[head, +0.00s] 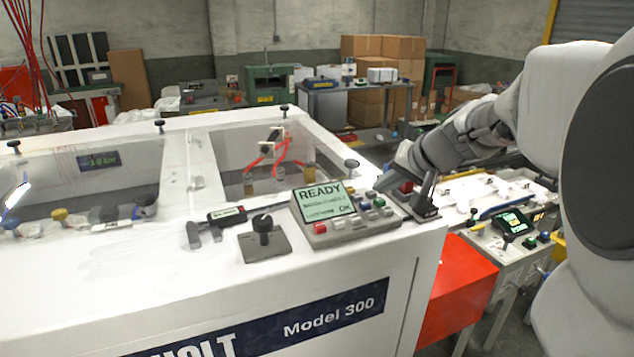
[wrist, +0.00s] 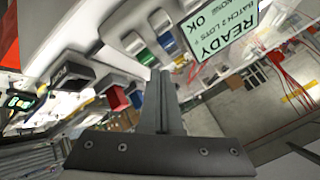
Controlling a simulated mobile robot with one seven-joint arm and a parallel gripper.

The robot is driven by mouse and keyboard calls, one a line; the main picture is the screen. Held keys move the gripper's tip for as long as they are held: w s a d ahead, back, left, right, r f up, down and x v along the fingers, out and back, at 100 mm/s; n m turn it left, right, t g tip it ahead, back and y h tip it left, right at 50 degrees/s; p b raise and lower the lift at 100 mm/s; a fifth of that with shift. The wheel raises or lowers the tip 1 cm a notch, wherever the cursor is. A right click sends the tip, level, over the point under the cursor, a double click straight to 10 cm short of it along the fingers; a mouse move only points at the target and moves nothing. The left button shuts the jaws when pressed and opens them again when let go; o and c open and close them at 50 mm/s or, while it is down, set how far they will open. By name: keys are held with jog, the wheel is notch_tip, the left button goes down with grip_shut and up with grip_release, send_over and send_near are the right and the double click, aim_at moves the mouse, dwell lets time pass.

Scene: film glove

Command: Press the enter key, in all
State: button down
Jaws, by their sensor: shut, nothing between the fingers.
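The control panel (head: 308,210) sits on the white machine top, with a lit screen (head: 325,201) reading READY and OK; the screen also shows in the wrist view (wrist: 222,40). Beside the screen are small keys: a red one (head: 320,228), white ones (head: 339,224), and green and blue ones. The green key (wrist: 146,57) and blue key (wrist: 169,45) show in the wrist view. No lettering on the keys is readable, so I cannot tell which is enter. My gripper (wrist: 160,75) is shut and empty, its tips near the green and blue keys; contact is unclear.
A red block-like button (head: 405,187) and a black labelled box (head: 424,204) stand close right of the panel. A red box (head: 460,285) is below right.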

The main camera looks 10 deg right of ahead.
jog(key=shift+f+b, duration=0.35)
jog(key=shift+b, duration=0.1)
jog(key=shift+f+b, duration=0.5)
jog(key=shift+b, duration=0.05)
dwell(0.6)
jog(key=shift+r, duration=0.1)
jog(key=shift+r+p, duration=0.5)
jog(key=shift+r, duration=0.3)
notch_tip(320, 180, up, 5)
jog(key=p, duration=0.3)
dwell(0.8)
